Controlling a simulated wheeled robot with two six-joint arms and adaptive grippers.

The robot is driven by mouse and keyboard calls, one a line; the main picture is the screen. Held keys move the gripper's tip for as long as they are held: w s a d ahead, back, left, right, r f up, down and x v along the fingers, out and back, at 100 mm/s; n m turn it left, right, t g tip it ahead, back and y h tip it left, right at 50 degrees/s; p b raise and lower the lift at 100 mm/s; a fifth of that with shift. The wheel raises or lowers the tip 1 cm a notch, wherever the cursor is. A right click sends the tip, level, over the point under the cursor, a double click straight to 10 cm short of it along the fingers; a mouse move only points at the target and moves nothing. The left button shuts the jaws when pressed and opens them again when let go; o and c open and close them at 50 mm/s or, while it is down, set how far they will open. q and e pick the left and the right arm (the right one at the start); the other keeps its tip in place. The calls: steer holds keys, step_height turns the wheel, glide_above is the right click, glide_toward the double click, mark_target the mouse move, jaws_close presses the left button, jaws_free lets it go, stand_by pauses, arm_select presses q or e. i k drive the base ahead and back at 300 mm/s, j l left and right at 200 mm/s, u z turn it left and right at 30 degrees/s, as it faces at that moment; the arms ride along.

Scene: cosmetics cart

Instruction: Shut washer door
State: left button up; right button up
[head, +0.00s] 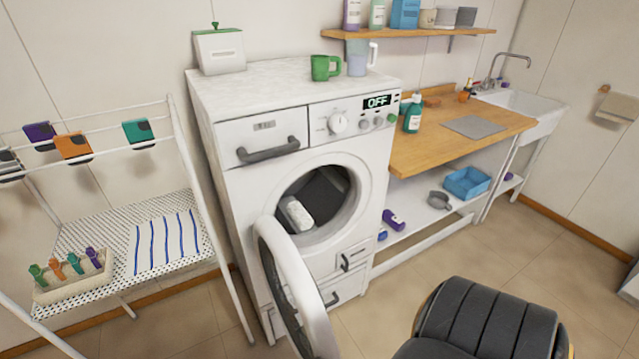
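The white washer (270,130) stands against the wall at the middle of the head view. Its round door (318,310) is wide open, swung out toward me and to the left, and seen nearly edge-on. The round opening (345,215) is uncovered, with a dark drum inside. A white object (297,213) shows at the opening, partly inside; I cannot tell what it is. The display reads OFF. Neither of my grippers is in view.
A black ribbed, padded shape (487,325), like a seat, is at the bottom right. A white drying rack (75,235) stands left of the washer. A wooden counter (420,155) adjoins it on the right. Tiled floor (560,260) is free at the right.

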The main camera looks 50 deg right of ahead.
mark_target(270, 242)
steer(key=z, duration=1.05)
